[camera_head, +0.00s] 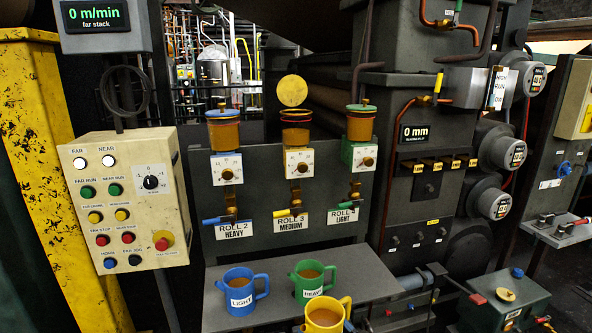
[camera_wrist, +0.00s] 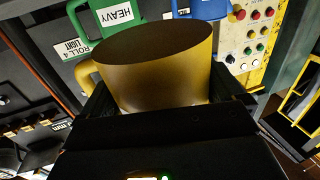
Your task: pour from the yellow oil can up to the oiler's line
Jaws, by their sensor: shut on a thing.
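The yellow oil can (camera_head: 343,305) is at the bottom of the head view, in front of the green can, with brown oil showing inside. It looks roughly upright. In the wrist view my gripper (camera_wrist: 165,104) is shut on the yellow can (camera_wrist: 155,82), its handle at left. The gripper is out of the head view. The middle oiler (camera_head: 295,135), above the ROLL 3 MEDIUM label (camera_head: 291,220), has its round yellow lid (camera_head: 292,90) raised. Its cup looks amber; I cannot make out its line or oil level. The can is below and apart from it.
A blue can (camera_head: 240,291) labelled LIGHT and a green can (camera_head: 308,279) labelled HEAVY stand on the grey shelf (camera_head: 372,289). A blue-lidded oiler (camera_head: 223,133) and a green-lidded oiler (camera_head: 360,124) flank the middle one. A button panel (camera_head: 125,200) stands at left.

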